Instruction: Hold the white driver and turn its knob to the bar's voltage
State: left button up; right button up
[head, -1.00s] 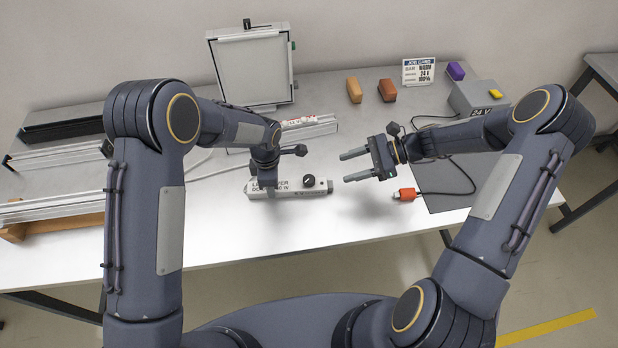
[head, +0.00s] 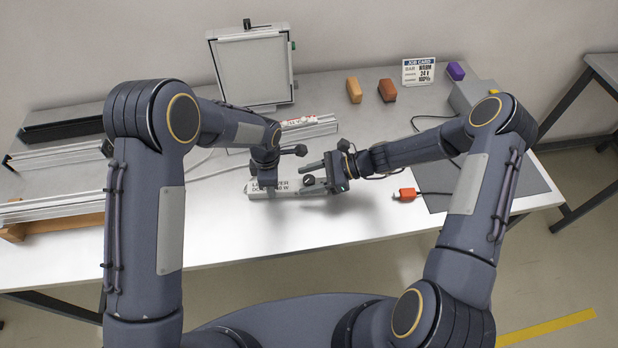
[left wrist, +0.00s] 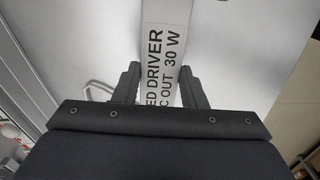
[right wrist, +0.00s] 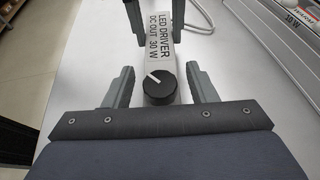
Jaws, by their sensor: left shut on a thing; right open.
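The white LED driver (head: 287,187) lies on the table, labelled "DC OUT 30 W". My left gripper (left wrist: 160,82) is shut across its body. In the head view the left gripper (head: 267,186) comes down over the driver's left part. The black knob (right wrist: 159,86) is at the driver's right end; its white pointer aims to the upper left in the right wrist view. My right gripper (right wrist: 160,74) is open, with one finger on each side of the knob and gaps visible. The job card (head: 418,72) stands at the back and reads "24 V".
An orange connector (head: 406,194) on a black cable lies right of the driver, near a grey mat (head: 500,190). Orange, brown and purple blocks stand behind. A framed panel (head: 252,70) stands at the back left; metal bars lie on the left. The front table strip is clear.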

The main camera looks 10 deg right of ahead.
jog(key=c, duration=1)
jog(key=shift+w+n+g, duration=0.1)
jog(key=shift+n+g, duration=0.3)
jog(key=shift+g, duration=0.1)
jog(key=n+g, duration=0.2)
jog(key=g, duration=0.1)
jog(key=shift+n, duration=0.4)
jog(key=shift+n+g+h, duration=0.7)
jog(key=shift+n+g, duration=0.6)
jog(key=shift+g, duration=0.1)
jog(key=shift+n+g+h, duration=0.7)
jog(key=shift+n+g, duration=0.6)
jog(key=shift+g, duration=0.1)
jog(key=o, duration=1)
